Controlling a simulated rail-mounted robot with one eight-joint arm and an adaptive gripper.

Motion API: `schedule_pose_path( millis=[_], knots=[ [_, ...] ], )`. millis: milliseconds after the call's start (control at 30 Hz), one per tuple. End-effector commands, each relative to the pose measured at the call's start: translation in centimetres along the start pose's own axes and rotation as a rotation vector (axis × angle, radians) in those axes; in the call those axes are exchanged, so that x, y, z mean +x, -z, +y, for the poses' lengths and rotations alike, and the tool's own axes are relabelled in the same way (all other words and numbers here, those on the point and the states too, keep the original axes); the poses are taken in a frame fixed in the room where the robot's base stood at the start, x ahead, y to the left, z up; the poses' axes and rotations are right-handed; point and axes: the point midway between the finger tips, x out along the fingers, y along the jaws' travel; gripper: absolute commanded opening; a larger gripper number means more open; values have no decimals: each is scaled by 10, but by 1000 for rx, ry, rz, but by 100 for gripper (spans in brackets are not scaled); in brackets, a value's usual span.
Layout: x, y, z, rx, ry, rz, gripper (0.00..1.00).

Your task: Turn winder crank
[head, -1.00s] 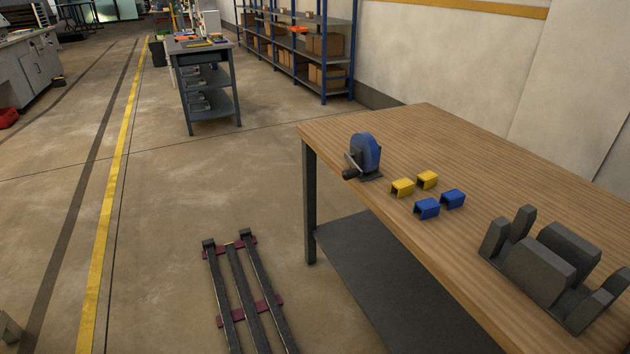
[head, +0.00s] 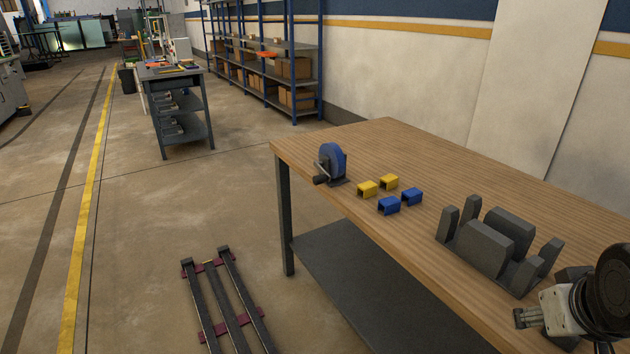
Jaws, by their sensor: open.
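The winder (head: 333,160) has a round blue drum on a dark base and stands upright near the far left corner of the wooden table. Its dark crank (head: 321,178) sticks out at the lower left, towards the table's front edge. My gripper (head: 520,318) shows at the lower right of the head view, with a pale body and a dark round arm part behind it. It is open, near the right end of the table and far from the winder. It touches nothing that I can make out.
Yellow blocks (head: 367,188) and blue blocks (head: 389,205) lie right of the winder. A dark grey holder (head: 486,247) with upright plates stands between them and my gripper. The wooden table top (head: 440,165) is clear behind. A floor rail (head: 225,300) lies left of the table.

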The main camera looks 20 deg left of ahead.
Motion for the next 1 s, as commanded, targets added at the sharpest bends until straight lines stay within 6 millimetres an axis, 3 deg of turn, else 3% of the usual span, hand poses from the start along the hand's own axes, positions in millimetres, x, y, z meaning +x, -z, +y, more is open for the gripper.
schedule_pose_path(
  millis=[300,567,767,1000],
  knots=[
    [9,79,0,-368,-81,-77,40],
    [28,155,-16,-707,-169,-151,40],
    [48,212,-40,-957,-243,-212,40],
    [74,275,-84,-1239,-343,-291,40]
  ],
)
